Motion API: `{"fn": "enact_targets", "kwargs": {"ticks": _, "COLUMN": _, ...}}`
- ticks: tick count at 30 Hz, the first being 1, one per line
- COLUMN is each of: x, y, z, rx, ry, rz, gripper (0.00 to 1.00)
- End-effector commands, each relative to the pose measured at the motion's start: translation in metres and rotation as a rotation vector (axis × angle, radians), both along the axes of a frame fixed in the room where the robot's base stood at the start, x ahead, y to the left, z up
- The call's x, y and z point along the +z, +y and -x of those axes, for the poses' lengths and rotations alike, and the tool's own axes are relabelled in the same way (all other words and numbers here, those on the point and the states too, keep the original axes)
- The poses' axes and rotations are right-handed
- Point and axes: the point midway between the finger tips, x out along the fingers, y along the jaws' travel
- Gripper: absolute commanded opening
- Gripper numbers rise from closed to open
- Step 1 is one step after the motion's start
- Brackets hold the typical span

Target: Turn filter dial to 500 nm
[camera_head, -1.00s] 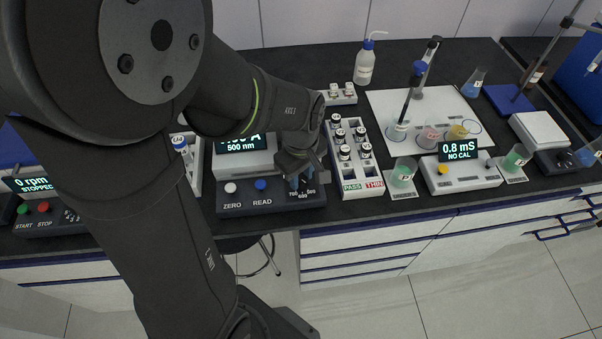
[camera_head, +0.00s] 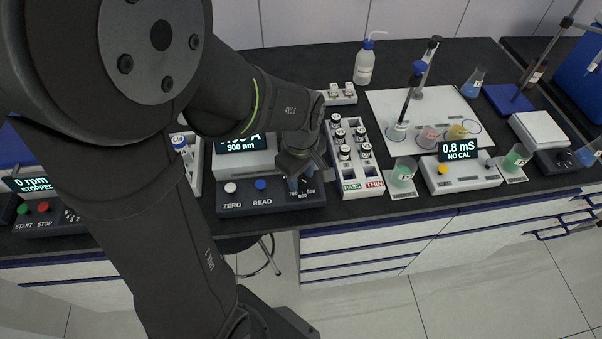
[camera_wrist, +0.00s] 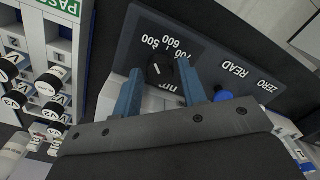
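The filter dial (camera_wrist: 160,70) is a black knob with a white pointer line on the front panel of the photometer (camera_head: 235,201). Numbers including 500, 600 and 700 are printed around it in the wrist view. The photometer's display (camera_head: 240,144) reads 500 nm, its upper line partly hidden by my arm. My gripper (camera_wrist: 159,72) has its two blue fingers apart, one on each side of the dial, with a visible gap to the knob on both sides. My gripper (camera_head: 300,182) also shows in the head view, low over the panel's right end, hiding much of the dial.
A blue READ button (camera_wrist: 222,94) sits close beside one finger, with a white ZERO button (camera_head: 230,188) beyond. A vial rack (camera_head: 362,185) marked PASS and THIN stands just right of the photometer. A conductivity meter (camera_head: 462,176) and beakers stand farther right.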

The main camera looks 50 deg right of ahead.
Motion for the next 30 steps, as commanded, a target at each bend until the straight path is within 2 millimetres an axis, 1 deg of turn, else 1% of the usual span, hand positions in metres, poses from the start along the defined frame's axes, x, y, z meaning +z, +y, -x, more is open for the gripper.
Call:
{"fn": "enact_targets", "kwargs": {"ticks": 5, "x": 0.002, "y": 0.0, "z": 0.0, "rx": 0.0, "ry": -0.001, "rz": 0.001, "gripper": 0.38}}
{"fn": "enact_targets", "kwargs": {"ticks": 8, "x": 0.01, "y": -0.001, "z": 0.0, "rx": -0.001, "ry": -0.002, "rz": 0.004, "gripper": 0.38}}
{"fn": "enact_targets", "kwargs": {"ticks": 11, "x": 0.026, "y": -0.001, "z": 0.0, "rx": -0.001, "ry": -0.001, "rz": 0.006, "gripper": 0.38}}
{"fn": "enact_targets", "kwargs": {"ticks": 14, "x": 0.048, "y": -0.001, "z": -0.001, "rx": -0.001, "ry": -0.002, "rz": 0.007, "gripper": 0.38}}
{"fn": "enact_targets", "kwargs": {"ticks": 21, "x": 0.107, "y": -0.001, "z": 0.0, "rx": 0.0, "ry": -0.002, "rz": 0.007, "gripper": 0.38}}
{"fn": "enact_targets", "kwargs": {"ticks": 24, "x": 0.13, "y": -0.001, "z": 0.0, "rx": 0.0, "ry": -0.002, "rz": 0.005, "gripper": 0.38}}
{"fn": "enact_targets", "kwargs": {"ticks": 27, "x": 0.148, "y": -0.001, "z": 0.0, "rx": 0.0, "ry": -0.002, "rz": 0.004, "gripper": 0.38}}
{"fn": "enact_targets", "kwargs": {"ticks": 30, "x": 0.162, "y": -0.001, "z": 0.0, "rx": 0.0, "ry": -0.001, "rz": 0.003, "gripper": 0.38}}
